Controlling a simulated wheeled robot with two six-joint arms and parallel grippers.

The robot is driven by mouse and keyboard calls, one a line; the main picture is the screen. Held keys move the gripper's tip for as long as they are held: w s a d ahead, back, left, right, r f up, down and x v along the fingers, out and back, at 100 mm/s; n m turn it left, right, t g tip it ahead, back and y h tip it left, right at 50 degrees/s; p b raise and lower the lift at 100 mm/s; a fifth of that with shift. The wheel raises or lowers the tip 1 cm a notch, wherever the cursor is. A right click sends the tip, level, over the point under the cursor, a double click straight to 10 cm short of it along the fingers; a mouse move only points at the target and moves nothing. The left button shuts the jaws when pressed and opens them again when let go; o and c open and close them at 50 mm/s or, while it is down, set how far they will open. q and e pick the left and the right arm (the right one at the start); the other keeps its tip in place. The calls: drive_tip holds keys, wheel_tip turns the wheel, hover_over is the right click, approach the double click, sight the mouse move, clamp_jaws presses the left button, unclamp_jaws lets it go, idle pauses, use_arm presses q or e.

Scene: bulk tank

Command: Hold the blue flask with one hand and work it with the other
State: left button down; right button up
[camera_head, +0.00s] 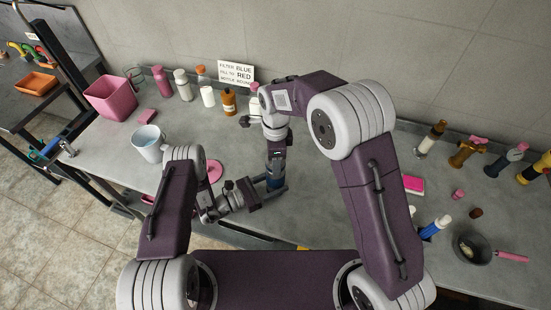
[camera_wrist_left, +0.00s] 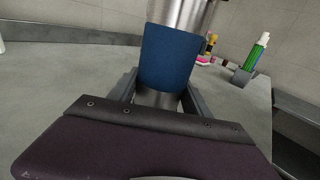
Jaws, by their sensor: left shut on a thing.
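The blue flask (camera_wrist_left: 168,58) stands upright in the left wrist view, with a wide blue band and silver parts above and below it. In the head view only a small blue piece of it (camera_head: 275,183) shows between my arms. My left gripper (camera_head: 270,194) reaches it from the left, low down. Its fingers (camera_wrist_left: 161,97) are on either side of the flask's lower part, shut on it. My right gripper (camera_head: 276,160) points down directly above the flask. Its fingertips are hard to make out, so I cannot tell whether they are open or shut.
On the right are several bottles, a pink box (camera_head: 413,185) and a dark bowl (camera_head: 471,247).

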drive_tip(key=shift+c, duration=0.5)
drive_tip(key=n, duration=1.2)
drive_tip(key=shift+n, duration=0.3)
drive_tip(key=n, duration=0.6)
drive_tip(key=shift+r, duration=0.1)
drive_tip(key=n, duration=0.3)
drive_tip(key=shift+n, duration=0.3)
drive_tip(key=n, duration=1.3)
drive_tip(key=shift+n, duration=0.4)
drive_tip(key=shift+r, duration=0.1)
drive_tip(key=shift+r, duration=1.05)
